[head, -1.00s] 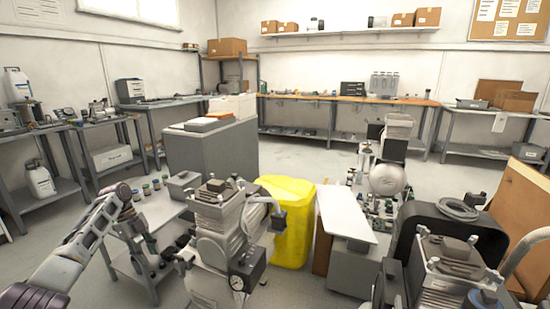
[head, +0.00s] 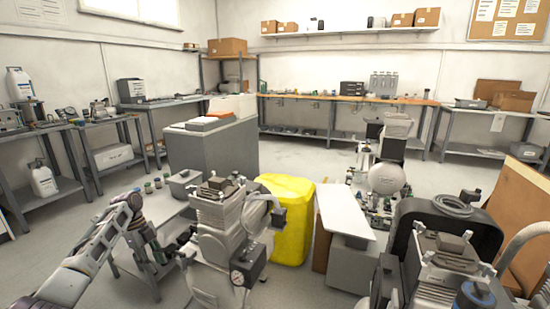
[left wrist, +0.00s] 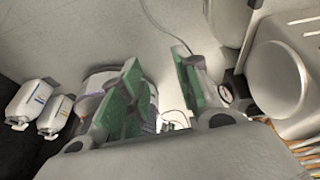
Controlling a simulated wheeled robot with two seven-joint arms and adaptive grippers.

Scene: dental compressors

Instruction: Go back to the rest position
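My left arm comes in from the left in the head view, bent at the wrist, with its gripper (head: 152,246) pointing down beside the low grey table, left of the nearest compressor (head: 218,240). In the left wrist view the two green-padded fingers (left wrist: 158,72) stand apart with nothing held between them. My right gripper does not show in either view.
A yellow bin (head: 292,222) stands right of the nearest compressor. Another compressor (head: 440,268) fills the lower right. A grey cabinet (head: 208,158) stands behind the low table (head: 165,212). Open floor (head: 300,157) lies farther back.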

